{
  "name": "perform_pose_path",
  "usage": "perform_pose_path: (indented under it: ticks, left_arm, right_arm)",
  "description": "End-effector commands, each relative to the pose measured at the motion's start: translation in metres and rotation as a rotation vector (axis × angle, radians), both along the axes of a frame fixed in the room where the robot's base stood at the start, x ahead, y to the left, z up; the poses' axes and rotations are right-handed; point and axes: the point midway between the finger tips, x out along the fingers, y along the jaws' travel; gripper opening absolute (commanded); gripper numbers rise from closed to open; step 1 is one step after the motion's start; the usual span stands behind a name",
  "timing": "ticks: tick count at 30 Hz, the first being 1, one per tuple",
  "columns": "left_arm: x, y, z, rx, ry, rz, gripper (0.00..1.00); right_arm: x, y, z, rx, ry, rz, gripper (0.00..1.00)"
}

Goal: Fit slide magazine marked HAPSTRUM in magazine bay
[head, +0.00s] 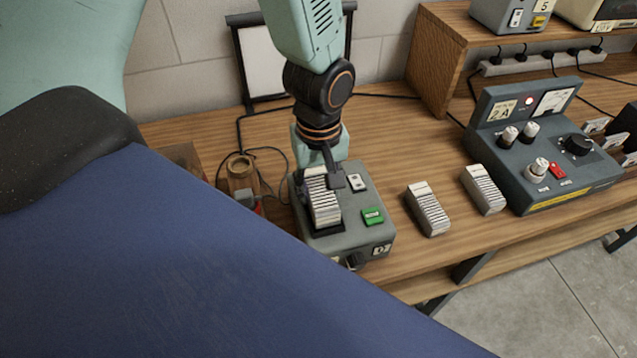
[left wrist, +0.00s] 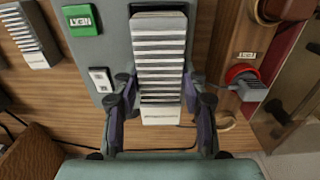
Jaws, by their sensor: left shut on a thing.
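My left gripper (head: 326,180) reaches down from above and is shut on a white, ribbed slide magazine (head: 325,205). In the left wrist view the gripper's two fingers (left wrist: 162,100) press the long sides of this magazine (left wrist: 160,60) near its labelled end. The label is too small to read. The magazine stands at the dark magazine bay (head: 329,231) of a grey projector unit (head: 358,228); part of the bay's edge also shows in the left wrist view (left wrist: 138,8). How deep the magazine sits I cannot tell. My right gripper is out of view.
Two similar magazines, one nearer (head: 429,212) and one farther right (head: 484,190), lie on the wooden bench (head: 405,145). A grey control console (head: 555,165) stands at right. The unit has a green button (head: 372,216). Cables and a brown cylinder (head: 240,175) are at left.

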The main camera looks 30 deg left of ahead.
Motion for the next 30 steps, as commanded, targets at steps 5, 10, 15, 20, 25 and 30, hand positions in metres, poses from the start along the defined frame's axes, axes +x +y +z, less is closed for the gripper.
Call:
perform_pose_path:
  ticks: [5, 10, 15, 20, 25, 30]
  left_arm:
    - [0.0, 0.0, -0.001, 0.0, 0.0, 0.0, 0.06]
    - [0.0, 0.0, -0.003, 0.0, 0.0, 0.0, 0.06]
    - [0.0, 0.0, -0.006, 0.0, 0.0, 0.0, 0.06]
    - [0.0, 0.0, -0.009, 0.0, 0.0, 0.0, 0.06]
    - [0.0, 0.0, -0.011, 0.0, 0.0, -0.001, 0.06]
    - [0.0, 0.0, -0.012, 0.001, -0.001, 0.0, 0.5]
  right_arm:
    - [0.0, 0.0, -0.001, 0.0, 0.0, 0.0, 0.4]
    - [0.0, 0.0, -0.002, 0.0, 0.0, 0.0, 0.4]
    - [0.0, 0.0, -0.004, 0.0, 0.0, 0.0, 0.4]
    - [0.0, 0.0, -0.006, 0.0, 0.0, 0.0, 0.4]
    - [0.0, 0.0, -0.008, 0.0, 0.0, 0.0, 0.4]
    - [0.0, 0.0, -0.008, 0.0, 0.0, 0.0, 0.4]
